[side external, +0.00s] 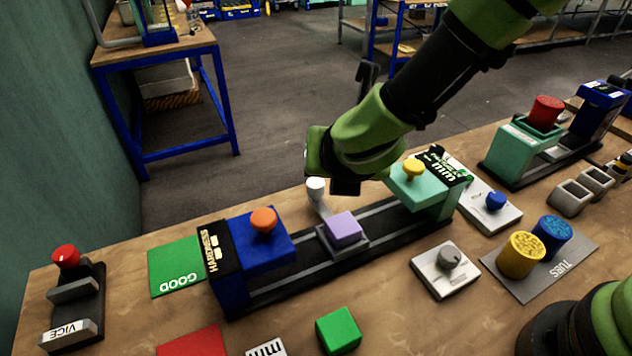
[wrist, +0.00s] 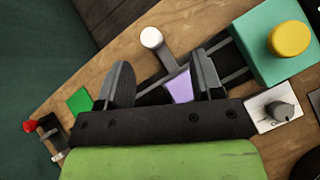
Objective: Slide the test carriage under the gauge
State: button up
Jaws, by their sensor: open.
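The test carriage (side external: 352,243) is a grey slide on a dark rail, carrying a purple block (side external: 343,227). Its arm ends in a white knob (side external: 316,187) at the back; the knob also shows in the wrist view (wrist: 151,38). The carriage stands between a blue HARDNESS station (side external: 265,243) with an orange button at the left and a teal mm station (side external: 425,190) with a yellow button at the right. My gripper (side external: 346,187) is above the rail, right of the knob. In the wrist view my open fingers (wrist: 163,78) are apart and empty, with the purple block (wrist: 179,87) seen between them.
A green GOOD pad (side external: 175,268) lies left of the blue station. A vice (side external: 75,305) stands at the far left. In front lie a green block (side external: 338,331), a red pad (side external: 192,343) and a grey dial box (side external: 445,270). Tubs (side external: 521,253) stand at the right.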

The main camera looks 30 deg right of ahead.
aim_at(316, 183)
jog(key=shift+a+f+n, duration=0.95)
jog(key=shift+f+n, duration=0.25)
jog(key=x, duration=0.9)
jog(key=shift+w+a+f, duration=0.1)
jog(key=shift+w+f, duration=0.2)
jog(key=shift+w, duration=0.05)
grip_shut()
jog(key=shift+d, duration=2.05)
